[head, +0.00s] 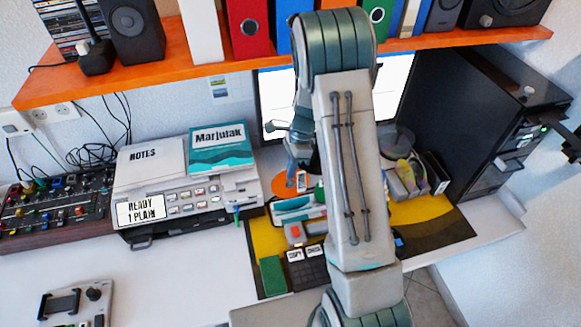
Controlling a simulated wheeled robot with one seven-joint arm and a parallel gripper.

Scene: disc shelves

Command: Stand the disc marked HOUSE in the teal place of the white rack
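My arm crosses the middle of the head view and hides much of the desk behind it. My gripper (297,178) points down over the desk, left of the arm; it is small and partly covered, so I cannot tell its opening or whether it holds anything. An orange rounded shape (281,187), perhaps a disc, shows beside the gripper; no marking on it is readable. Below it is a white item with teal parts (292,205), possibly the white rack, partly hidden by my arm. I cannot make out the word HOUSE anywhere.
A printer (185,190) with a Marjulak booklet (222,148) stands left. Dark boxes with small white labels (305,272) and a green block (272,276) lie in front. A black computer tower (470,120) stands right. An orange shelf (150,72) overhangs the back. The front-left desk has clear room.

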